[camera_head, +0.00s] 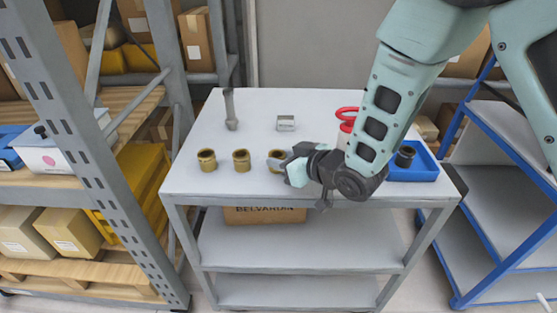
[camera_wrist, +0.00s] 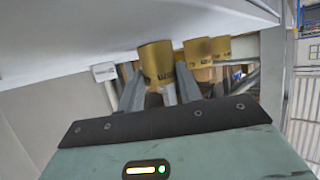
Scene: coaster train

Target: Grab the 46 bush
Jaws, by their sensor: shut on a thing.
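Three brass bushes stand in a row near the front of the grey table: a left bush (camera_head: 207,160), a middle bush (camera_head: 241,160) and a right bush (camera_head: 275,157). My gripper (camera_head: 284,163) is at the right bush, its fingers shut around it and partly hiding it. In the wrist view the held bush (camera_wrist: 156,62) sits between the two fingers of my gripper (camera_wrist: 158,92). Dark marking shows on its side, too small to read surely. The other bushes (camera_wrist: 196,52) stand beyond it, apart from the fingers.
The table top (camera_head: 330,97) also holds a grey upright pin (camera_head: 230,110), a small silver block (camera_head: 285,123), a red-handled item (camera_head: 346,125) and a blue tray (camera_head: 425,173) with a dark ring (camera_head: 405,156). Shelving stands on both sides. The table's back is mostly clear.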

